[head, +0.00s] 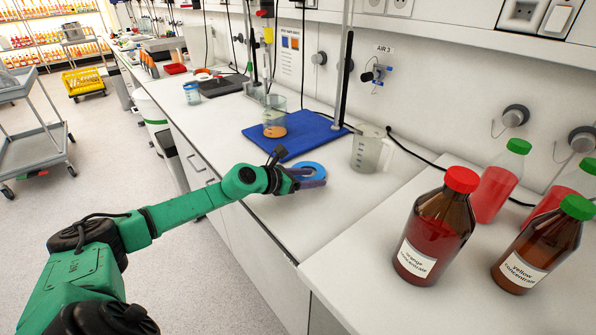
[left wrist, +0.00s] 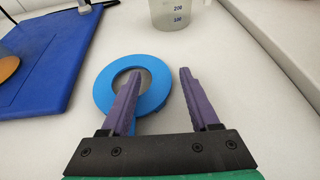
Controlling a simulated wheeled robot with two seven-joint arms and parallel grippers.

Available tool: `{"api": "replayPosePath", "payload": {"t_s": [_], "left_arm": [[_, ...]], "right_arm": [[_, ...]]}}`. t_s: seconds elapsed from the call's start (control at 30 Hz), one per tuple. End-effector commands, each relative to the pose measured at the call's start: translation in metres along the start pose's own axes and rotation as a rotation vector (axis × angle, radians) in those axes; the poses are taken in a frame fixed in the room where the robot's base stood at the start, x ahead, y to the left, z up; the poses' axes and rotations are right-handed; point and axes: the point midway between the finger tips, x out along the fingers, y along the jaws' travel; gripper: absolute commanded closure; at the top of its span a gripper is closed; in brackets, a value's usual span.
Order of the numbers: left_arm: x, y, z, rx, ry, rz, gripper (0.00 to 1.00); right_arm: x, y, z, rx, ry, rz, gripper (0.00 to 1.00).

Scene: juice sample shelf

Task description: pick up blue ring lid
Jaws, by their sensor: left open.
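The right finger is beyond the lid's right edge, over bare bench. I cannot tell whether a finger touches the lid. My right gripper is not in view.
A blue mat (head: 300,136) bears a beaker (head: 274,118) with orange liquid beside a stand. A clear measuring jug (head: 368,152) stands behind the lid on the right. Bottles with red (head: 440,222) and green caps stand at the right.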

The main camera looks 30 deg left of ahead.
Motion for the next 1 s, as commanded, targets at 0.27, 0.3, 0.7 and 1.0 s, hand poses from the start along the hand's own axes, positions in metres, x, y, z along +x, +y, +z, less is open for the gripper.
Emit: {"api": "replayPosePath", "payload": {"t_s": [0.27,0.3,0.7,1.0], "left_arm": [[0.006,-0.001,-0.001,0.003,0.002,-0.001,0.38],[0.006,-0.001,-0.001,0.003,0.001,-0.001,0.54],[0.006,-0.001,0.0,0.003,0.001,-0.001,1.0],[-0.016,0.001,0.053,0.008,-0.004,0.002,1.0]], "right_arm": [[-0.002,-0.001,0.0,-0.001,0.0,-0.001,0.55],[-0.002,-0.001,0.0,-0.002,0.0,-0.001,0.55],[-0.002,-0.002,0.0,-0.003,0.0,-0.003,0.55],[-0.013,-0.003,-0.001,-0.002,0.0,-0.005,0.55]]}}
